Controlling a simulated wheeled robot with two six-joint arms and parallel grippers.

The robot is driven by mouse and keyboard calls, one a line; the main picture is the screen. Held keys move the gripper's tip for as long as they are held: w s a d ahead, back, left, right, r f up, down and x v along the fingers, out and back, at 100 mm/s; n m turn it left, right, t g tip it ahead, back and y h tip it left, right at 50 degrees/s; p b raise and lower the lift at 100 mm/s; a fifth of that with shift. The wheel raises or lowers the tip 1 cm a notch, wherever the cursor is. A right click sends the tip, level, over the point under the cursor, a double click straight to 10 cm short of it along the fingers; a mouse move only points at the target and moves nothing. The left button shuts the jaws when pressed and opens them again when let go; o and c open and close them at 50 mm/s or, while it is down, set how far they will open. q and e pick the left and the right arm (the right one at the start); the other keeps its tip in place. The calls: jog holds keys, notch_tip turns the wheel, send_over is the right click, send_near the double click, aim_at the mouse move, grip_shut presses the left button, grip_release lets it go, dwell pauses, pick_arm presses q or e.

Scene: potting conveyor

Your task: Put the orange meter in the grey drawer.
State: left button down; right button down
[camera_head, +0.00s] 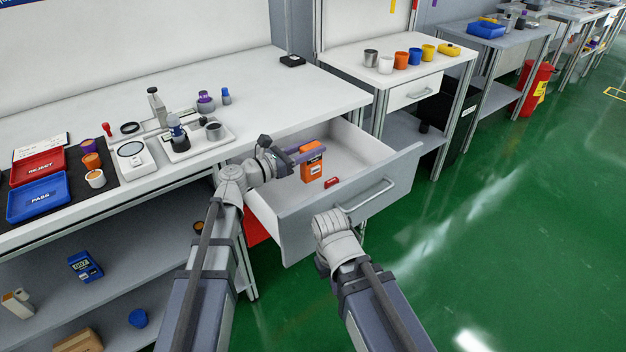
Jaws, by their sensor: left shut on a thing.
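The orange meter (312,167) is upright with a dark label, held in my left gripper (305,152) over the open grey drawer (351,205). The gripper's purple-grey fingers are shut on the meter's upper part. The meter's lower end is inside the drawer's outline; I cannot tell whether it touches the drawer floor. The drawer is pulled out from under the white bench, with a bar handle on its front. My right gripper (331,222) is at the drawer front, by the left end of the handle; its fingers are hidden by its wrist.
A small red object (332,182) lies in the drawer near its front wall. The white bench (262,88) holds a tray (213,147), a red bin (38,166) and a blue bin (38,198). A second table (440,62) with cups stands behind. Green floor on the right is clear.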

aim_at(302, 172)
pick_arm(q)
jog(key=shift+f+b, duration=3.05)
jog(key=shift+f, duration=0.6)
jog(key=shift+f, duration=0.1)
jog(key=shift+f+b, duration=0.55)
jog(key=shift+b, duration=0.1)
jog(key=c, duration=0.5)
grip_release()
jog(key=shift+r, duration=0.1)
jog(key=shift+r+p, duration=0.3)
jog(key=shift+p, duration=0.1)
jog(key=shift+r+p, duration=0.5)
jog(key=v, duration=1.2)
jog(key=shift+f, duration=0.25)
